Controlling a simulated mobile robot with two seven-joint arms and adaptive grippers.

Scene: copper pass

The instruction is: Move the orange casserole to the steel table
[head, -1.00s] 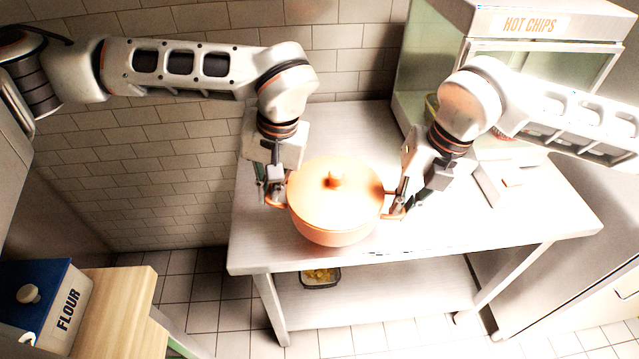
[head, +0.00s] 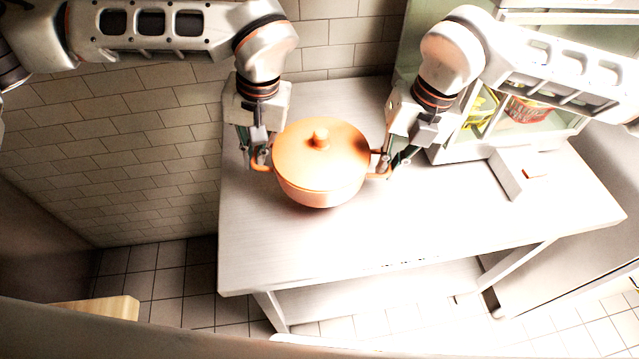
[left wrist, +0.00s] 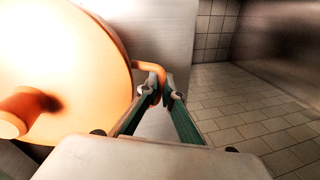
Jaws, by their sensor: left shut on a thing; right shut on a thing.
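The orange casserole (head: 318,185) has its lid on and is upright over the left part of the steel table (head: 300,252). I cannot tell whether its base touches the tabletop. My left gripper (head: 260,162) is shut on its left handle. My right gripper (head: 381,168) is shut on its right handle. In the left wrist view the casserole (left wrist: 95,75) fills the left side, and the fingers of my left gripper (left wrist: 160,88) close around the orange loop handle. The casserole's underside is hidden.
A hot chips warmer (head: 480,150) with packets inside stands at the back right of the table. A wooden surface (head: 100,307) shows at lower left.

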